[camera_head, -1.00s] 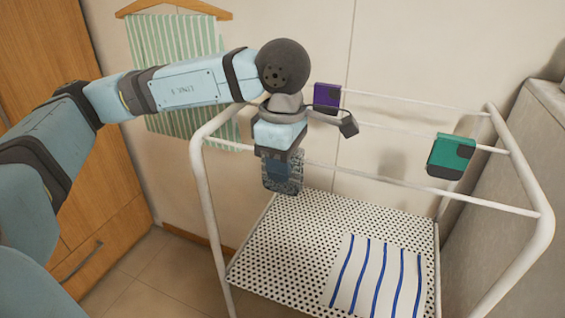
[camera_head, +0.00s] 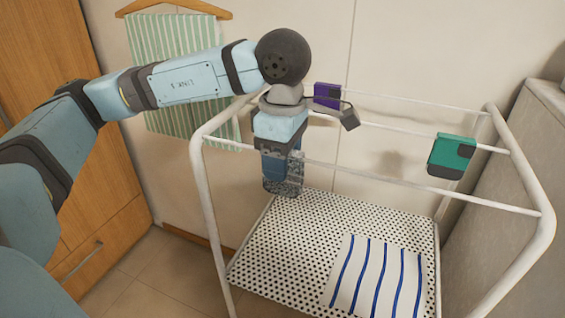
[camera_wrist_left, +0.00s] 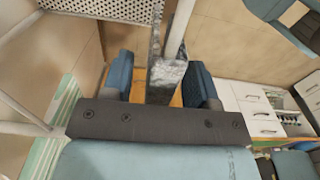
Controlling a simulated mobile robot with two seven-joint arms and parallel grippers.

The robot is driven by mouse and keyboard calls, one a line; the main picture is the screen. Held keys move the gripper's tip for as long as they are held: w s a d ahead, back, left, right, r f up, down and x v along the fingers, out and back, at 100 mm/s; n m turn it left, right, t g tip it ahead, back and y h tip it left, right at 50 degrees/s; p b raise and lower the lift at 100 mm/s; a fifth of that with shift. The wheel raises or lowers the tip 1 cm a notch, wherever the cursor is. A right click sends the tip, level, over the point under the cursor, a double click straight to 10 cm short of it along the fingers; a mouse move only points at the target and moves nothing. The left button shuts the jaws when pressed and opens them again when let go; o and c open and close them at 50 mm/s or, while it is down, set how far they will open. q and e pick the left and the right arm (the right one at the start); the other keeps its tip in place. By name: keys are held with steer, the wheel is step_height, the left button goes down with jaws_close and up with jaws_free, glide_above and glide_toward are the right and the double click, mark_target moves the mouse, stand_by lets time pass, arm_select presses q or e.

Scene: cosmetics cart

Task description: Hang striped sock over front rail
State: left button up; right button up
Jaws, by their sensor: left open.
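A grey, mottled cloth (camera_head: 287,184), which I take to be the sock, hangs over the near white rail (camera_head: 420,189) of the cart, toward its left end; stripes on it are hard to make out. In the left wrist view the cloth (camera_wrist_left: 166,76) is draped over the rail between my fingers, with gaps on both sides. My left gripper (camera_wrist_left: 160,72) is open around it. In the head view my left gripper (camera_head: 272,172) points down at the rail and partly hides the cloth. My right gripper is not in view.
A purple clip-like block (camera_head: 327,95) and a teal one (camera_head: 451,156) sit on the cart's other rails. A white cloth with blue stripes (camera_head: 375,276) lies on the perforated shelf (camera_head: 290,250). A green-striped towel (camera_head: 170,45) hangs on the wall behind my arm.

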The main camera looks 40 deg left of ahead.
arm_select(q)
step_height(320, 180, up, 12)
steer(key=shift+r+p, duration=0.25)
steer(key=shift+p, duration=0.15)
